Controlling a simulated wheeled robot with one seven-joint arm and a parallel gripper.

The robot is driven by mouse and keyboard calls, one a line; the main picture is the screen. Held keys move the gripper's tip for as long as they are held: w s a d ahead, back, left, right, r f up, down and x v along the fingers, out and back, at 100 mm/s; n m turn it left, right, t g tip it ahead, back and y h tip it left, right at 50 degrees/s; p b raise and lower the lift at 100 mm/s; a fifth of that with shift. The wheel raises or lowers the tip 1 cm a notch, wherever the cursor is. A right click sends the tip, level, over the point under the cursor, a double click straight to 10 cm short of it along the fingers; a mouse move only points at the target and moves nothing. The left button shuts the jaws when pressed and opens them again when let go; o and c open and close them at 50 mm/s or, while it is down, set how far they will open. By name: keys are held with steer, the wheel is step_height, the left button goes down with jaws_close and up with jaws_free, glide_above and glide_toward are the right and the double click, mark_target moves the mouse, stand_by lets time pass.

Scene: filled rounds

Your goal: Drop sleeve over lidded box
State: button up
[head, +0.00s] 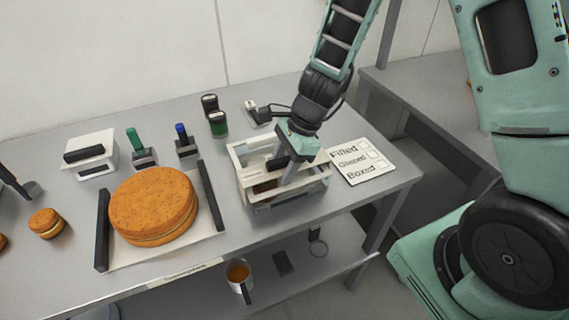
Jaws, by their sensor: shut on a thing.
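A pale, open rectangular frame (237,163), which looks like the sleeve, is at the right part of the table. It is around or just above a box with a grey lower wall (290,205); I cannot tell how far down it sits. Something brown shows inside, low on the left. My gripper (285,174) points down into the frame's opening and is shut on a part there, near a dark bar; its fingertips are partly hidden. The box's lid is not clearly visible behind my gripper.
A card (357,161) reading Filled, Glazed, Boxed lies to the right. A large filled round (152,205) lies on a pale board between dark bars. A mug (239,274) is on the lower shelf.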

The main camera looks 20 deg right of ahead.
steer(key=shift+s+d+f, duration=0.1)
steer(key=shift+s+f, duration=0.15)
steer(key=shift+f, duration=0.35)
steer(key=shift+s+f, duration=0.25)
steer(key=shift+f, duration=0.3)
steer(key=o, duration=1)
steer(key=shift+c, duration=1.2)
steer(key=shift+o, duration=0.3)
steer(key=shift+w+r+p, duration=0.15)
steer(key=shift+r+p, duration=0.4)
steer(key=shift+p, duration=0.05)
steer(key=shift+w+r+p, duration=0.15)
steer(key=shift+r+p, duration=0.4)
steer(key=shift+p, duration=0.05)
steer(key=shift+c, duration=0.2)
steer(key=o, duration=0.4)
steer(key=shift+r+p, duration=0.65)
steer(key=shift+r, duration=0.05)
steer(key=r+p, duration=0.3)
steer(key=r, duration=0.1)
steer(key=shift+w, duration=0.2)
